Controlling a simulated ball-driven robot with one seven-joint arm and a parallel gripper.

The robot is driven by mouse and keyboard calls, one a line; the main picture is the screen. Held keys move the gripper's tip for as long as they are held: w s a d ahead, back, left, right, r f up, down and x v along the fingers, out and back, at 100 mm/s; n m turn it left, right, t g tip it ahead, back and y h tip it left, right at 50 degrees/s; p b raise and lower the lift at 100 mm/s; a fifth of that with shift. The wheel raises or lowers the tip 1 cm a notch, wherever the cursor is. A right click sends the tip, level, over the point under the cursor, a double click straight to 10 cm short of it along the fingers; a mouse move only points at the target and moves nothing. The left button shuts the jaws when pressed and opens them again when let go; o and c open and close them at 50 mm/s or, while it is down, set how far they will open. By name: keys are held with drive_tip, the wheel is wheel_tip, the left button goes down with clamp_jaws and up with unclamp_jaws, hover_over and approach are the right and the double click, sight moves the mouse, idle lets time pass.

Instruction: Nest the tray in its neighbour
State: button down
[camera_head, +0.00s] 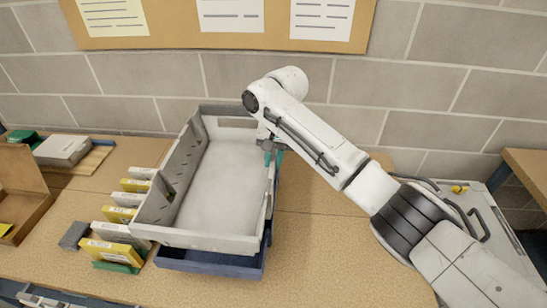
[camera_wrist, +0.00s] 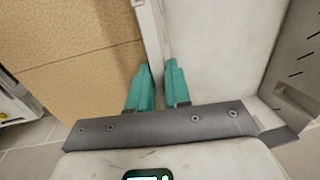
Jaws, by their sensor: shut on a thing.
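A light grey tray (camera_head: 215,190) with tall slotted side walls is over a dark blue tray (camera_head: 212,264) on the worktop. The blue tray shows only along the front and right, below the grey one. The grey tray looks tilted, its left side higher, and I cannot tell how far it sits inside the blue tray. My gripper (camera_head: 272,157) is at the grey tray's right wall, shut on it. In the wrist view my teal fingers (camera_wrist: 157,75) stand either side of this thin wall, with the tray's pale floor (camera_wrist: 220,50) to the right.
A row of yellow and grey boxes (camera_head: 118,232) stands close left of the trays. An open brown box (camera_head: 22,190) and a grey box (camera_head: 62,150) lie farther left. A block wall with a pinboard (camera_head: 277,20) is behind. The worktop right of the trays (camera_head: 325,250) is clear.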

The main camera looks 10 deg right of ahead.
drive_tip(key=shift+f+b, duration=0.5)
drive_tip(key=shift+f, duration=1.25)
drive_tip(key=shift+f+b, duration=0.65)
drive_tip(key=shift+f, duration=1.1)
drive_tip(key=c, duration=1)
unclamp_jaws()
drive_tip(key=shift+f, duration=0.1)
drive_tip(key=r, duration=0.3)
drive_tip(key=d+r+b, duration=0.1)
drive_tip(key=r, duration=0.7)
drive_tip(key=shift+s+d+b, duration=0.15)
drive_tip(key=shift+s+b, duration=0.05)
drive_tip(key=shift+b, duration=0.15)
